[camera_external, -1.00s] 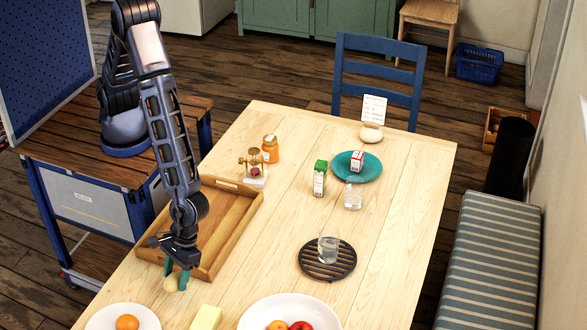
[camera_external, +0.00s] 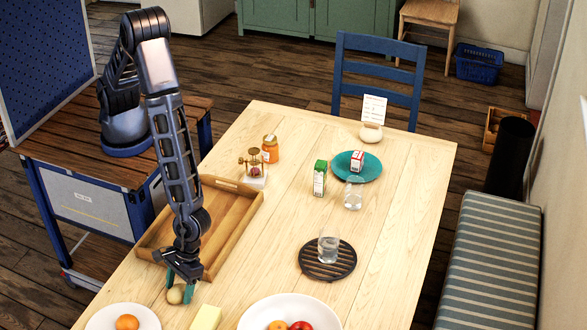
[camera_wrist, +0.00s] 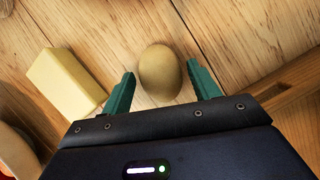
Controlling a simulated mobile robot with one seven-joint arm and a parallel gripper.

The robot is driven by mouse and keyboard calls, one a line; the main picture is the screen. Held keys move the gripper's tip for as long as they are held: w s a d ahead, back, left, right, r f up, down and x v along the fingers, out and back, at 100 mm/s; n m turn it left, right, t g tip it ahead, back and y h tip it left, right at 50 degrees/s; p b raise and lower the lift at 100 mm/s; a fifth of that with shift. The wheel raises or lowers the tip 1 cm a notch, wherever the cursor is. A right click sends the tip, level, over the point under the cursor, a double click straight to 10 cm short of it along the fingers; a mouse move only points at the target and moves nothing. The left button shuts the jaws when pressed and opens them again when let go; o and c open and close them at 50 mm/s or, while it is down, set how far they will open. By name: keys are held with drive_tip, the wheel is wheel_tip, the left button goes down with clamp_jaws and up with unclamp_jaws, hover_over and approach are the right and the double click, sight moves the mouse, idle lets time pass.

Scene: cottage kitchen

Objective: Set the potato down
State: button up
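The potato (camera_external: 175,294), a tan, rounded thing, appears to rest on the bare table wood in front of the wooden tray. In the wrist view the potato (camera_wrist: 159,74) lies between the two green fingers, with a narrow gap showing on each side. My gripper (camera_external: 178,288) points down over it, fingers spread and not pressing on it; it also shows in the wrist view (camera_wrist: 160,78). The potato's underside is hidden, so its contact with the table is not directly seen.
The wooden tray (camera_external: 237,222) lies just behind my gripper. A pale yellow block (camera_external: 206,318) is close at the right. A plate with an orange fruit (camera_external: 127,322) is at the left, and a white bowl (camera_external: 258,312) with fruit is further right. Clear wood lies toward the trivet (camera_external: 312,270).

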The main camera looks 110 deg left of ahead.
drive_tip(key=shift+o, duration=0.6)
drive_tip(key=shift+r, duration=0.25)
drive_tip(key=w+a+r+m, duration=0.1)
drive_tip(key=a+r, duration=0.4)
drive_tip(key=r, duration=0.3)
drive_tip(key=a+r+m+t, duration=0.1)
drive_tip(key=a+r, duration=0.4)
drive_tip(key=r, duration=0.3)
drive_tip(key=w+a+r+m, duration=0.1)
drive_tip(key=a+r, duration=0.4)
drive_tip(key=r, duration=0.2)
drive_tip(key=s+a+r+m+t, duration=0.2)
drive_tip(key=s+a+r+m, duration=0.3)
drive_tip(key=a+r, duration=0.75)
drive_tip(key=s+a+r+m+t+y, duration=0.1)
drive_tip(key=s+a+r+m+y, duration=0.1)
drive_tip(key=s+a, duration=0.8)
drive_tip(key=s+a+r+m+t+y, duration=0.2)
drive_tip(key=s+a+r+m, duration=0.1)
drive_tip(key=s+a, duration=0.8)
drive_tip(key=shift+s+r+m, duration=0.3)
drive_tip(key=shift+s+r, duration=0.1)
drive_tip(key=shift+r, duration=0.35)
